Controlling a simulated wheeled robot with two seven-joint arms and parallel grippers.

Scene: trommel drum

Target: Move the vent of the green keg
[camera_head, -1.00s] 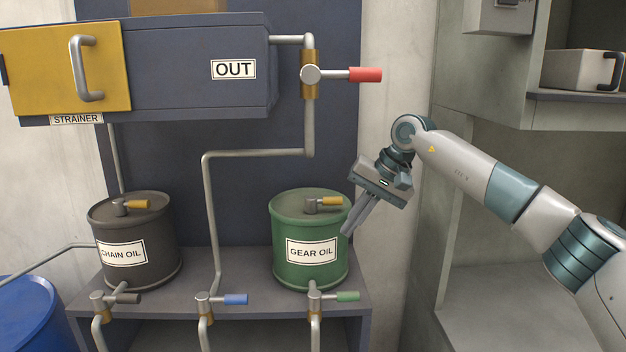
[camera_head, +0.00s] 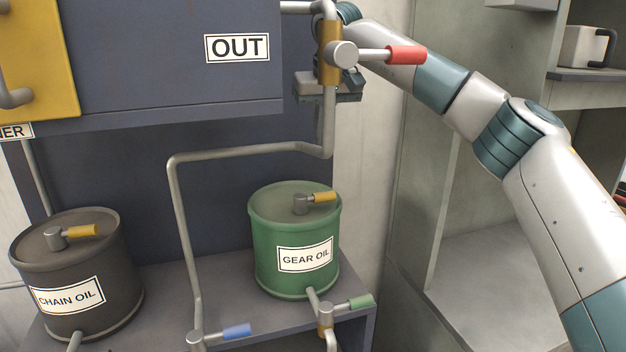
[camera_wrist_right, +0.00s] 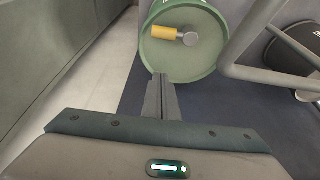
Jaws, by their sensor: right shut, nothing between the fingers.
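The green keg (camera_head: 268,240), labelled GEAR OIL, stands on the grey shelf below the OUT box. Its vent (camera_head: 312,199) is a grey stub on the lid with a yellow handle pointing right in the head view. In the right wrist view the vent (camera_wrist_right: 172,33) shows on the lid, its yellow handle pointing left. My right gripper (camera_wrist_right: 161,88) is shut and empty, its fingertips apart from the vent and seen against the near edge of the lid. In the head view its body is partly hidden behind the OUT pipe and its fingers cannot be made out. My left gripper is not in view.
The OUT pipe with a red-handled valve (camera_head: 405,55) crosses in front of my right arm. A bent pipe (camera_head: 240,151) runs left of the green keg. The dark CHAIN OIL keg (camera_head: 78,280) stands at left. Blue (camera_head: 237,331) and green (camera_head: 360,301) valve handles sit at the shelf front.

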